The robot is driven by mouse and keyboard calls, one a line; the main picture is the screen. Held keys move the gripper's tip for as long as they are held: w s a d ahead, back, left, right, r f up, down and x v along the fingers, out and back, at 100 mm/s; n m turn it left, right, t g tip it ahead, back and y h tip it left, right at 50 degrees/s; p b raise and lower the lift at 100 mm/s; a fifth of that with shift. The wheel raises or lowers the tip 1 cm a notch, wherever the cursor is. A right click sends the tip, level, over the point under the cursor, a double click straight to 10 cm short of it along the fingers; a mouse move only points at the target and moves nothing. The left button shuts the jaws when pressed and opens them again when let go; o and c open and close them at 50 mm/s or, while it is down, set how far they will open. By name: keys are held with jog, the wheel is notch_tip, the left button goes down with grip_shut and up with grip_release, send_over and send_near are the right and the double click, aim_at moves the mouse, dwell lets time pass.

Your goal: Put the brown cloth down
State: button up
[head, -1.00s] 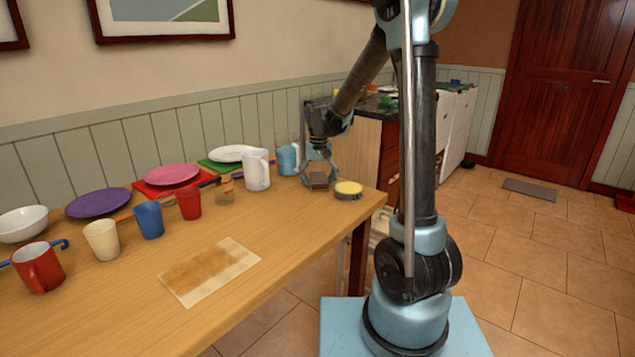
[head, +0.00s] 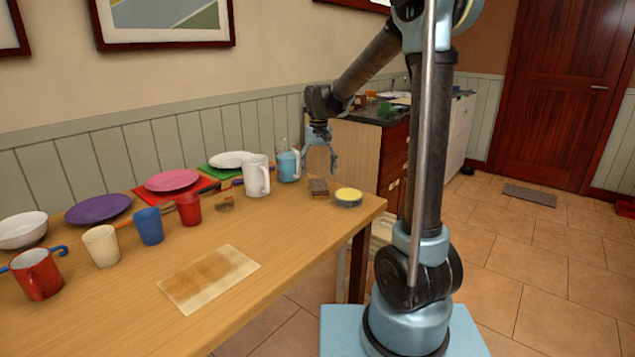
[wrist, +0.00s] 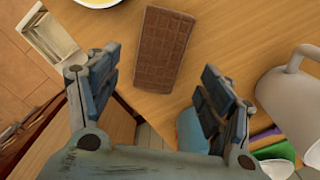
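The brown cloth (head: 318,187) lies on the wooden table near its far right corner. In the wrist view the brown cloth (wrist: 164,50) looks like a flat brown rectangle with a grid pattern, more like a bar or slab than fabric. My gripper (head: 320,172) is above the table, just over and behind the cloth. In the wrist view my gripper (wrist: 155,85) has its two fingers spread wide, with nothing between them. The cloth is beyond the fingertips and apart from them.
Cups, plates and a bowl line the table's back. A stained pale sheet (head: 209,278) lies in front, with bare table around it.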

aim_at(319, 183)
notch_tip(319, 183, up, 5)
jog(key=s+d+t, duration=0.1)
jog(key=s+d, duration=1.3)
jog(key=s, duration=0.2)
jog(key=s+d+f, duration=0.3)
jog(key=s+f, duration=0.3)
jog(key=s, duration=0.1)
jog(key=s+d+f+m+t, duration=0.1)
jog(key=s+d+f, duration=0.3)
jog(key=s+f, duration=0.3)
jog(key=shift+s, duration=0.8)
jog(key=shift+w+f, duration=0.2)
jog(key=shift+w, duration=0.2)
